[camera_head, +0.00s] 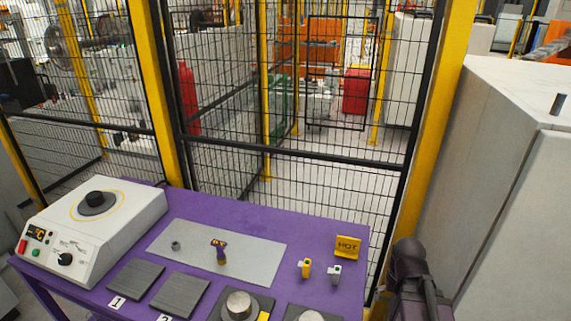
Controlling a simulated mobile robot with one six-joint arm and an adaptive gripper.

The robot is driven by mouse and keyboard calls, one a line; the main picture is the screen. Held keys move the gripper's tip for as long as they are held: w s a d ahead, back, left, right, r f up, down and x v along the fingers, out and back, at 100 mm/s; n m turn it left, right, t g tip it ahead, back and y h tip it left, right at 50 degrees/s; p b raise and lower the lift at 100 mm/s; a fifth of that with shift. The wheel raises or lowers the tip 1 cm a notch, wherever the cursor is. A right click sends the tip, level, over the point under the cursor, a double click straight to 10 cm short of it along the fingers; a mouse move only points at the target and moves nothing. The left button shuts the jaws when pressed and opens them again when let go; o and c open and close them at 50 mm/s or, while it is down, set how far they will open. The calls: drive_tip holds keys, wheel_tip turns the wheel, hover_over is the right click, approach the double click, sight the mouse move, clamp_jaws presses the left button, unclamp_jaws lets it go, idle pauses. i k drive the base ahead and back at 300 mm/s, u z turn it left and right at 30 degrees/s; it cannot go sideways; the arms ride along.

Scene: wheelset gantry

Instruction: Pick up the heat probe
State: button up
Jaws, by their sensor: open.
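A purple table (215,207) stands in front of me. On a grey mat (262,247) on it stands a small tool (220,253) with a dark blue and yellow head and handle. A small yellow device (305,267) and a small white-grey device (334,274) stand to the right of the mat. I cannot tell for sure which of these is the heat probe. A dark part of my arm shows at the lower right, beside the table. My gripper's fingers are not visible, and nothing is seen touching these tools.
A white heater unit (52,227) with a round black plate stands at the table's left. A small dark ring (176,246) lies on the mat. Mesh fencing (300,170) closes the back.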

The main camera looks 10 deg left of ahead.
sight(220, 245)
drive_tip(key=u, duration=4.25)
drive_tip(key=i, duration=0.05)
drive_tip(key=z, duration=2.9)
